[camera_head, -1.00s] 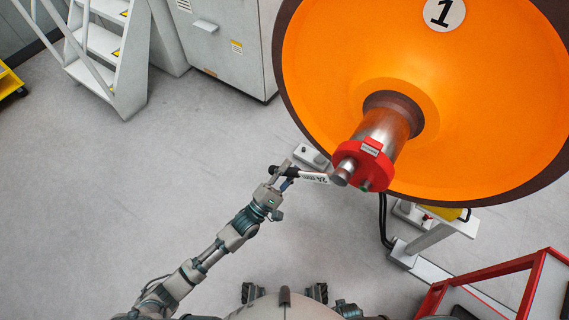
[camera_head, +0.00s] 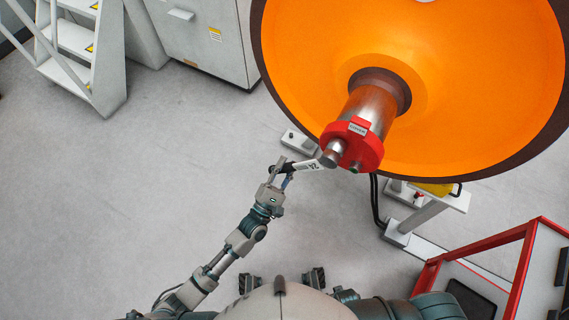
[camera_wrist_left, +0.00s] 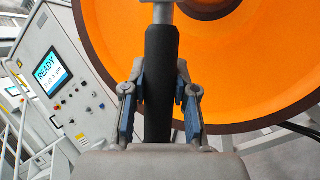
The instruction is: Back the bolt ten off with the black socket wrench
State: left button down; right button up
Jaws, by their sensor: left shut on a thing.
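My left gripper (camera_head: 280,167) is shut on the black handle of the socket wrench, which also shows upright between the fingers (camera_wrist_left: 159,95) in the left wrist view as a black handle (camera_wrist_left: 161,65). The wrench's pale shank (camera_head: 307,165) carries a "24" marking. Its metal socket end (camera_head: 333,153) is at the lower left of the red end cap (camera_head: 366,147); I cannot tell whether it sits on a bolt, as it hides what is behind it. A bolt head (camera_head: 355,167) shows beside it on the cap. No bolt number is readable. My right gripper is out of view.
The orange wheel (camera_head: 440,120) with its steel axle end (camera_head: 370,103) fills the upper right. A red-framed stand (camera_head: 480,245) is at the lower right. A control panel reading READY (camera_wrist_left: 52,70) stands left in the wrist view. The floor (camera_head: 130,190) at left is clear.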

pick_arm(q)
jog(key=d+n, duration=0.1)
jog(key=s+d+f+n+t+y+b, duration=0.1)
jog(key=n, duration=0.1)
jog(key=s+d+f+n+y+b, duration=0.1)
jog(key=shift+d+t, duration=0.15)
jog(key=shift+t, duration=0.15)
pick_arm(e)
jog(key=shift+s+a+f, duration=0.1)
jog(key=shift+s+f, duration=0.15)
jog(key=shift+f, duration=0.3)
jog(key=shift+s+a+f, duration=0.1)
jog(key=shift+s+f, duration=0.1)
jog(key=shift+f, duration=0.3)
pick_arm(q)
jog(key=a+m, duration=0.1)
jog(key=w+a+r+m+h, duration=0.1)
jog(key=a+r+m+g+p, duration=0.1)
jog(key=shift+w+h, duration=0.35)
jog(key=shift+h, duration=0.05)
jog(key=shift+w+a+r+m+g, duration=0.15)
jog(key=shift+a+m+g, duration=0.15)
jog(key=shift+m, duration=0.2)
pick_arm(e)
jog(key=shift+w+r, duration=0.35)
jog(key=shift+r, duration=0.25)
